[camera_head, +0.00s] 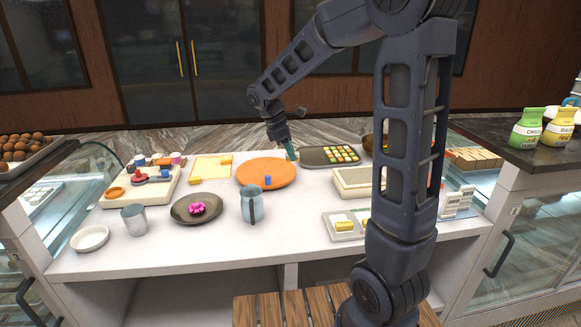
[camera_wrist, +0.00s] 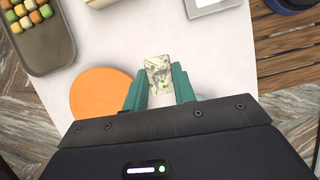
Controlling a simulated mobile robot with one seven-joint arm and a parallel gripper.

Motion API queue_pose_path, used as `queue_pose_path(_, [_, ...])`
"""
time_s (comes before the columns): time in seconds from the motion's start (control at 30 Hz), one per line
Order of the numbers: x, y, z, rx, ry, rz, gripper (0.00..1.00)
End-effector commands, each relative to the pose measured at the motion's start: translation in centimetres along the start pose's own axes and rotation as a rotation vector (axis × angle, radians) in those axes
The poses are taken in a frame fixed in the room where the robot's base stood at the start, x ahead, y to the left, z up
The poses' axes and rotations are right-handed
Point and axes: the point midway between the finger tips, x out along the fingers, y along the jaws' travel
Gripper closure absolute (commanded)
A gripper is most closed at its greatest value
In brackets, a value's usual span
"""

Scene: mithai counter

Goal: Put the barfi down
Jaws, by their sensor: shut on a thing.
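The barfi (camera_wrist: 159,74) is a pale block with green specks. It sits between the two teal fingertips of my gripper (camera_wrist: 160,85) in the wrist view, and the gripper is shut on it. In the head view my gripper (camera_head: 291,152) is low over the back of the white counter, just right of an orange round board (camera_head: 250,176). The barfi is too small to make out there. The orange board (camera_wrist: 95,98) also shows left of my gripper in the wrist view. I cannot tell whether the barfi touches the counter.
A dark oval tray (camera_head: 312,154) of small sweets lies right of my gripper. A cream shallow box (camera_head: 350,192) is nearer the front right. A blue jug (camera_head: 252,204), a dark plate (camera_head: 181,213) and a metal cup (camera_head: 134,220) stand front left. White counter shows between the board and box.

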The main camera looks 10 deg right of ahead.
Motion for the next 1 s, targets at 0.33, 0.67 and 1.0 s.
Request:
queue_pose_path(0.33, [-1.9, 0.0, 0.8, -0.001, -0.001, -0.001, 0.96])
queue_pose_path(0.67, [-3.9, 1.4, -3.1, -0.111, 0.002, 0.044, 0.96])
queue_pose_path(1.0, [-10.5, 3.4, -16.0, -0.461, 0.009, 0.185, 0.96])
